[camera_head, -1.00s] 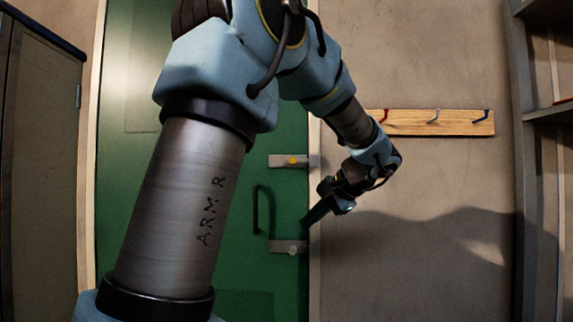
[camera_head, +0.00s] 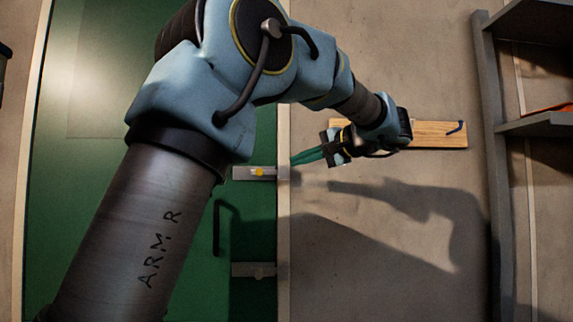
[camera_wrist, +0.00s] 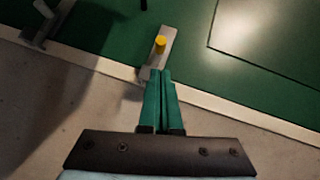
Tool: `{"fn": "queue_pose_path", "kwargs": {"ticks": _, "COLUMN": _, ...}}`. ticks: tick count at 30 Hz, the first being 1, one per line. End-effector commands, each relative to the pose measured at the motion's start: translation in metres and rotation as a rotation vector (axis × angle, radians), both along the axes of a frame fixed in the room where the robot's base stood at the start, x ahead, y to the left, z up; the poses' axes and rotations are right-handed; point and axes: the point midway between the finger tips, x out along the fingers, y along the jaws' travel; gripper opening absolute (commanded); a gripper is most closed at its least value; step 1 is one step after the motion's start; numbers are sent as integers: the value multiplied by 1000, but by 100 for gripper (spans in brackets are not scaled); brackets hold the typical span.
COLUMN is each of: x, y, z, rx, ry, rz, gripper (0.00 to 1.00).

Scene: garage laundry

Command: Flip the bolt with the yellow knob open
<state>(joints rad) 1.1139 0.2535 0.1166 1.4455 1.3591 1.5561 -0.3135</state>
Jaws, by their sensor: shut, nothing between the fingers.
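The bolt with the yellow knob (camera_head: 259,172) is the upper of two grey bolts on the right edge of the green door. It also shows in the wrist view, its yellow knob (camera_wrist: 160,42) near the top middle on a grey plate. My gripper (camera_head: 293,160) has long green fingers, shut and empty. It is to the right of the bolt, by the door frame, pointing left. In the wrist view the fingertips (camera_wrist: 161,72) overlap the near end of the bolt plate, short of the knob. I cannot tell whether they touch it.
A second grey bolt (camera_head: 254,269) sits lower on the door (camera_head: 80,150). A dark door handle (camera_head: 217,228) stands between the bolts. A wooden hook rail (camera_head: 440,135) is on the wall behind my wrist. A grey shelf unit (camera_head: 488,180) stands at the right.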

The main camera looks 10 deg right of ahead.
Motion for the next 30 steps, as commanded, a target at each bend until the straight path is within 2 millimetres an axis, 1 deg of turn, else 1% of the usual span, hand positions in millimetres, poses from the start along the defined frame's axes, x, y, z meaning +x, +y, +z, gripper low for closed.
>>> {"fn": "queue_pose_path", "kwargs": {"ticks": 9, "x": 45, "y": 31, "z": -8, "rx": 1, "ry": 2, "rz": 4, "gripper": 0}}
{"fn": "queue_pose_path", "kwargs": {"ticks": 15, "x": 67, "y": 45, "z": -13, "rx": 1, "ry": 3, "rz": 2, "gripper": 0}}
{"fn": "queue_pose_path", "kwargs": {"ticks": 21, "x": 74, "y": 49, "z": -17, "rx": 0, "ry": 1, "rz": 0, "gripper": 0}}
{"fn": "queue_pose_path", "kwargs": {"ticks": 30, "x": 74, "y": 50, "z": -17, "rx": 0, "ry": 1, "rz": 0, "gripper": 0}}
